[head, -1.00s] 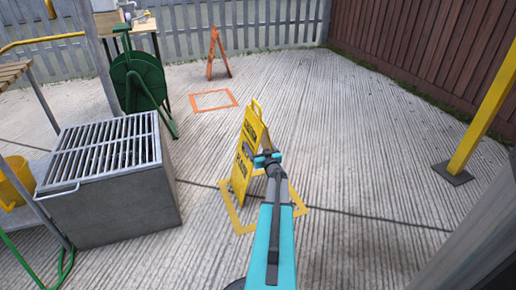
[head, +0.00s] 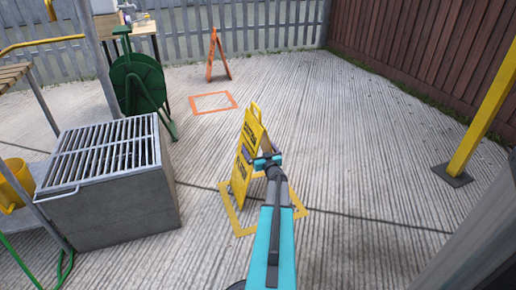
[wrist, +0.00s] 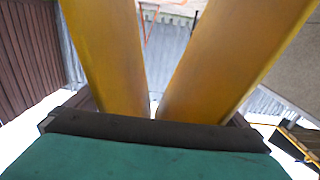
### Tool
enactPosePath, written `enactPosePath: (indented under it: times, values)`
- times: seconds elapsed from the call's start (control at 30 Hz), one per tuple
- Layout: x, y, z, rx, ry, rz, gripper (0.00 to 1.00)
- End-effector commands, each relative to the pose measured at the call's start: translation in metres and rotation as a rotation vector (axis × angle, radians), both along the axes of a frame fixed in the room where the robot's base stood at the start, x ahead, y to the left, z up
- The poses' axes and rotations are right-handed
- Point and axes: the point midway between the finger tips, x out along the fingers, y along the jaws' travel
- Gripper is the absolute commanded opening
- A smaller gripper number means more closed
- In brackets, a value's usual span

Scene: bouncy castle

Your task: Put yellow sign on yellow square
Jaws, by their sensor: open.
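The yellow sign (head: 250,140), a folding A-frame with black print, stands upright at the centre of the head view. Its visible foot is inside the yellow square (head: 239,230) outlined on the concrete; my arm hides part of the square and the sign's right side. My gripper (head: 266,160) is open, close beside the sign's right side at mid height; I cannot tell whether they touch. In the wrist view, two yellow panels of the sign (wrist: 105,50) fill the middle and converge towards the dark and teal gripper parts at the bottom.
A grey grill block (head: 125,205) stands left of the sign. A green hose reel (head: 138,82) is behind it. An orange sign (head: 218,57) and an orange square (head: 213,109) are farther back. A yellow post (head: 485,105) stands at right. Concrete between is clear.

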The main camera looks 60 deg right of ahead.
Motion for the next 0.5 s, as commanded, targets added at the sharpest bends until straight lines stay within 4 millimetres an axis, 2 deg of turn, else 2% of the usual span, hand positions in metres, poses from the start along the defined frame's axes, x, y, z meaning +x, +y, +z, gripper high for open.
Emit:
enactPosePath:
  times: [0.5]
  values:
    - [-0.048, 0.037, 0.003, 0.001, 0.000, 0.000, 1.00]
